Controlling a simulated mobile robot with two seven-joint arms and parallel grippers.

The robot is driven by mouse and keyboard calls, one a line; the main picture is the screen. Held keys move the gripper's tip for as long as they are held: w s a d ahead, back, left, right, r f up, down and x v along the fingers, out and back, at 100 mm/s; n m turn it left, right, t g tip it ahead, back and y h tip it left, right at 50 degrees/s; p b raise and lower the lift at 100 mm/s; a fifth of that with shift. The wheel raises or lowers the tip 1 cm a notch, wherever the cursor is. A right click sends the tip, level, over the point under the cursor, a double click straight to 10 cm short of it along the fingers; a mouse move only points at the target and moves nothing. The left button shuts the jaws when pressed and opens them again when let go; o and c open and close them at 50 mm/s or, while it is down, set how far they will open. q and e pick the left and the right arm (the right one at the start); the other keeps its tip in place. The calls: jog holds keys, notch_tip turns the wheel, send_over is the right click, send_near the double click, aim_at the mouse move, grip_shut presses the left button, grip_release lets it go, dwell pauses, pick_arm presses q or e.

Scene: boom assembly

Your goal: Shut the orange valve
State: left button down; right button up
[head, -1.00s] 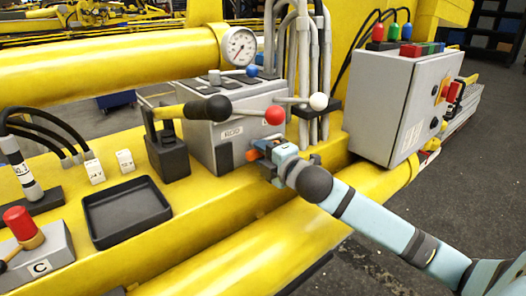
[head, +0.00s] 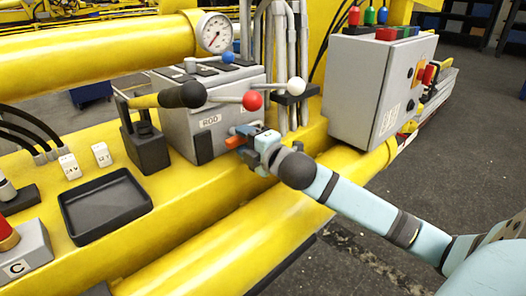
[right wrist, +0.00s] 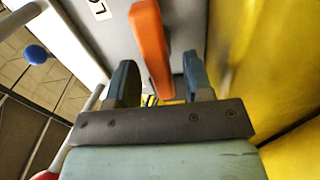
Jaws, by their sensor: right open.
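The orange valve handle (head: 235,142) sticks out low on the front of the grey valve box (head: 228,122). In the right wrist view the orange handle (right wrist: 150,42) is a long flat lever lying between the lines of my two fingers. My right gripper (head: 249,136) is at the handle in the head view, and its fingers partly hide the valve there. In the right wrist view my right gripper (right wrist: 160,78) is open, with a gap visible on both sides of the handle. I cannot tell how far the fingers reach along it. My left gripper is not in view.
Levers with a red knob (head: 252,101) and a white knob (head: 296,86) stick out above my right gripper. A black-handled hand pump (head: 147,145) and a black tray (head: 105,205) are to the left. A grey control box (head: 372,88) stands to the right.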

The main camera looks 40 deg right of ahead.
jog(key=s+d+p, duration=0.1)
jog(key=s, duration=1.2)
jog(key=shift+p, duration=0.3)
